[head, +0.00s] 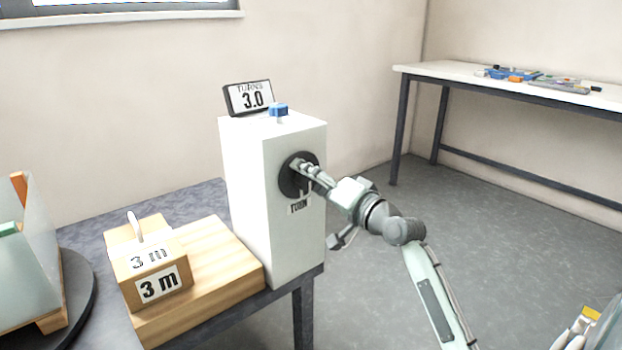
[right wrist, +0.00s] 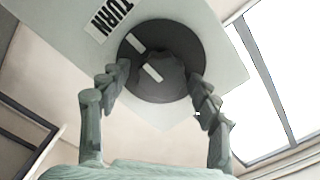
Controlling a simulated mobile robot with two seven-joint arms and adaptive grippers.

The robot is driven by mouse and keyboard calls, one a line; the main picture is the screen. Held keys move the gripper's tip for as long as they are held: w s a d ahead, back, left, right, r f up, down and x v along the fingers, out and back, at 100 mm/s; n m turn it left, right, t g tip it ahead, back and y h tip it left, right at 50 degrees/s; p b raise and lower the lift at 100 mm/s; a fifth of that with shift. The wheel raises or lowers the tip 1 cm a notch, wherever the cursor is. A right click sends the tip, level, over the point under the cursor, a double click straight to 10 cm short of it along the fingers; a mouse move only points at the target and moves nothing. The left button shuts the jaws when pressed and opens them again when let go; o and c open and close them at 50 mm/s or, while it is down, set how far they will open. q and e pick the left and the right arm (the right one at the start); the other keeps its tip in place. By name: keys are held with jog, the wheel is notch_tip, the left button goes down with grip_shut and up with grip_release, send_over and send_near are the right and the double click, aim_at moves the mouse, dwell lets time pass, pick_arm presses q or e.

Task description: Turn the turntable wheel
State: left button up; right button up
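The wheel (head: 289,184) is a dark round disc on the side of a white box (head: 250,190), above a label reading TURN. In the right wrist view the wheel (right wrist: 150,93) has a raised dark hub with pale marks. My right gripper (head: 306,167) is at the wheel. Its two fingers (right wrist: 160,76) stand apart on either side of the hub, close to it; I cannot tell whether they press on it. A black round turntable (head: 78,315) shows at the left edge.
A blue piece (head: 278,109) sits on the box. A wooden block (head: 157,270) labelled 3 m stands on a wooden board (head: 215,262) on the dark table (head: 195,205). A white bench (head: 450,72) with small items stands at the back right. The floor between is clear.

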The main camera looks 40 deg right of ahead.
jog(key=s, duration=1.2)
jog(key=shift+d, duration=0.45)
jog(key=s+a+f+n+g+p, duration=0.1)
jog(key=a+f+n+g+p, duration=0.2)
jog(key=f, duration=0.7)
jog(key=s+a+f+n+g+p, duration=0.1)
jog(key=a+f+n+g, duration=0.2)
jog(key=f, duration=0.6)
pick_arm(q)
jog(key=s+a+f+g, duration=0.2)
jog(key=f, duration=0.2)
jog(key=s+a+f+g+y+p, duration=0.1)
jog(key=s+a+f+g, duration=0.1)
jog(key=f, duration=0.3)
jog(key=s+a+f+n+g+p, duration=0.1)
jog(key=s+a+f+g, duration=0.1)
jog(key=f, duration=0.2)
jog(key=shift+s+a+f+y, duration=0.25)
jog(key=shift+s+a+y, duration=0.15)
pick_arm(e)
jog(key=s+a+f+n+g+h, duration=0.1)
jog(key=s+a+f+n+g, duration=0.1)
jog(key=s+f, duration=0.5)
jog(key=s+a+f+n+g+h, duration=0.1)
jog(key=s+a+f+n+g, duration=0.2)
jog(key=s+f+g, duration=0.4)
jog(key=shift+s+a+f+n+h, duration=0.15)
jog(key=shift+a+f+n+h, duration=0.25)
jog(key=shift+f, duration=0.55)
